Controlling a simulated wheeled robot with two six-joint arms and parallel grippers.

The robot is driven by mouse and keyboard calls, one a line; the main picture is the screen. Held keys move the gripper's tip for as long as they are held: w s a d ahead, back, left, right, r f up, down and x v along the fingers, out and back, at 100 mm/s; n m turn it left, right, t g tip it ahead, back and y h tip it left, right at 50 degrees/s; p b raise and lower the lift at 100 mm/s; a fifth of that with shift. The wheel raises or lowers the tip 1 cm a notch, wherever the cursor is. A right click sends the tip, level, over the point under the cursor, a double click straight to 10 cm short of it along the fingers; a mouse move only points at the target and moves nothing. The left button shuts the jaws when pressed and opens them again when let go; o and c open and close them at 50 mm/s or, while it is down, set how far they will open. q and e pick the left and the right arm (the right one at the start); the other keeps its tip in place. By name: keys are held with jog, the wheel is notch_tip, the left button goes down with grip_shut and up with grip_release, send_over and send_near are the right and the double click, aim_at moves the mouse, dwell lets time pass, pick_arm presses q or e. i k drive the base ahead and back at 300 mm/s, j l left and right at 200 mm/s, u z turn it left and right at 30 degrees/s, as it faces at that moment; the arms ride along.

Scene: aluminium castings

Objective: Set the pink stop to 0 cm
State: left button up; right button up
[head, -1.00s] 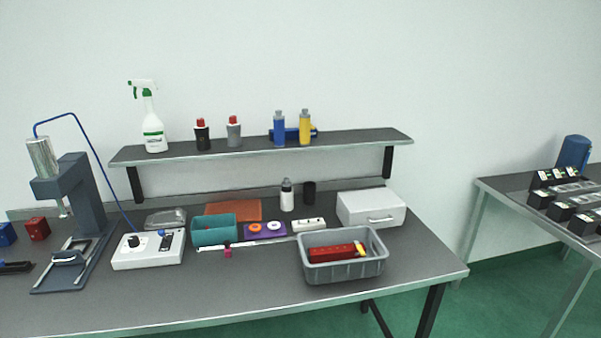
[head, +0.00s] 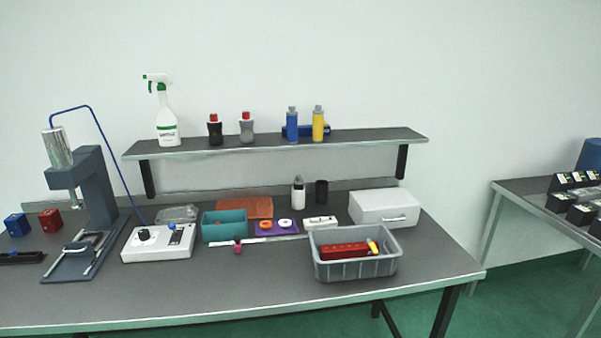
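The pink stop (head: 238,247) is a small pink piece on the white ruler rail (head: 270,239), which lies along the middle of the bench. The stop sits near the rail's left part, in front of the teal bin. The scale marks are too small to read, so I cannot tell its setting. Neither of my grippers shows in the head view.
A teal bin (head: 224,226) and a purple tray (head: 276,231) stand behind the rail. A white control box (head: 158,244) is left of it, beside a press (head: 92,190). A grey crate (head: 353,268) stands to the right. The front strip of the bench (head: 215,290) is clear.

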aim_at(238, 247)
jog(key=i+j, duration=0.45)
jog(key=j, duration=0.3)
jog(key=i+j, duration=0.25)
jog(key=j+z, duration=0.05)
jog(key=j, duration=0.05)
